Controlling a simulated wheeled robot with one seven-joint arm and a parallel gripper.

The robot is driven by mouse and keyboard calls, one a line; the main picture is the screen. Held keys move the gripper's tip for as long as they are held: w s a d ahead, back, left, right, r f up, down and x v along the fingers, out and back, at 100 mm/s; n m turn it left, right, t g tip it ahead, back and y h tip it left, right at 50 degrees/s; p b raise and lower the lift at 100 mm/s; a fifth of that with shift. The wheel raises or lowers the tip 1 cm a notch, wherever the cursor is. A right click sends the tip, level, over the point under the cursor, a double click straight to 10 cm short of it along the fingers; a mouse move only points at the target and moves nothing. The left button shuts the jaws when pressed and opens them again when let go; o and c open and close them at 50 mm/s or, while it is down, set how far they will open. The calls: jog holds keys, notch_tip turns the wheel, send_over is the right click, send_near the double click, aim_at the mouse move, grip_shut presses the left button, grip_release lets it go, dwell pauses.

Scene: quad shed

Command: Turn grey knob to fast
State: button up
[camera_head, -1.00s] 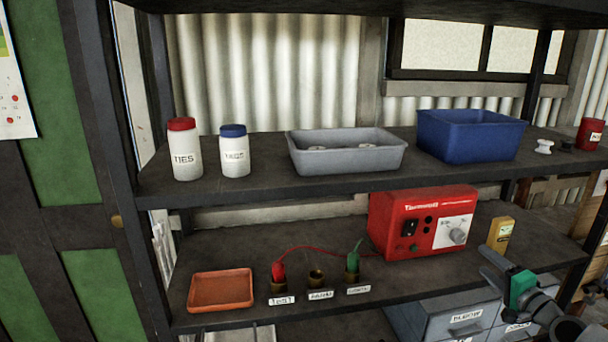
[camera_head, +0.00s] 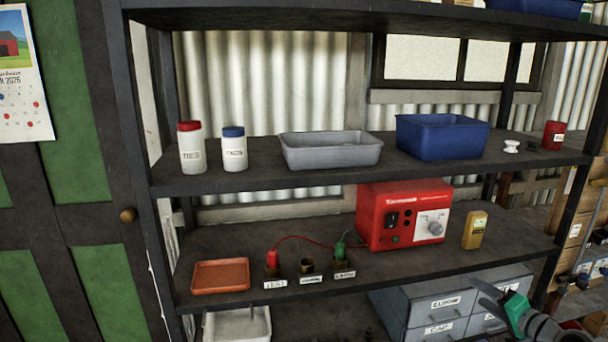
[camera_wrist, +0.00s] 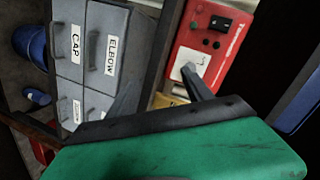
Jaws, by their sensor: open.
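The grey knob (camera_head: 435,228) sits on a pale dial plate at the right of the red box's front (camera_head: 395,238), on the lower shelf. I cannot read the dial's lettering or which way the knob points. My gripper (camera_head: 484,294) is open and empty, in front of the shelf, below and right of the knob and apart from it. In the wrist view the red box (camera_wrist: 222,35) appears turned on its side beyond my open fingers (camera_wrist: 160,78). One finger partly covers the pale plate there, and the knob is not clear.
A yellow device (camera_head: 475,230) stands just right of the red box. Labelled grey drawers (camera_head: 440,306) are below the shelf, close to my gripper. Left are red and green plugs with a red wire (camera_head: 305,238) and an orange tray (camera_head: 220,276). The upper shelf (camera_head: 260,178) overhangs.

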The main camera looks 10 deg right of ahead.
jog(key=s+a+f+g, duration=0.2)
jog(key=s+f+g, duration=0.15)
jog(key=f, duration=0.45)
jog(key=s+a+f+g, duration=0.15)
jog(key=s+f, duration=0.25)
jog(key=f, duration=0.4)
jog(key=s+a+f+g+y, duration=0.1)
jog(key=s+a+f+g, duration=0.35)
jog(key=s, duration=0.55)
jog(key=s+a+r+n+g+p, duration=0.1)
jog(key=s+a+r+g, duration=0.15)
jog(key=a, duration=0.25)
jog(key=s+a+r+n+g+h, duration=0.1)
jog(key=s+a+r+g, duration=0.1)
jog(key=s+a+r, duration=0.3)
jog(key=s+a+r+n+g+p, duration=0.1)
jog(key=a+r+g, duration=0.1)
jog(key=a, duration=0.4)
jog(key=w+a+r+n+t, duration=0.1)
jog(key=w+a+r+n, duration=0.1)
jog(key=a, duration=0.4)
jog(key=w+a+r+n+t+h+p, duration=0.1)
jog(key=w+a+r+n, duration=0.2)
jog(key=a+r, duration=0.2)
jog(key=w+a+r+n+t+p, duration=0.1)
jog(key=w+a+r+n+t, duration=0.1)
jog(key=a+r, duration=0.4)
jog(key=shift+w+a+r+n, duration=0.3)
jog(key=shift+w+r+n, duration=0.3)
jog(key=shift+n, duration=0.2)
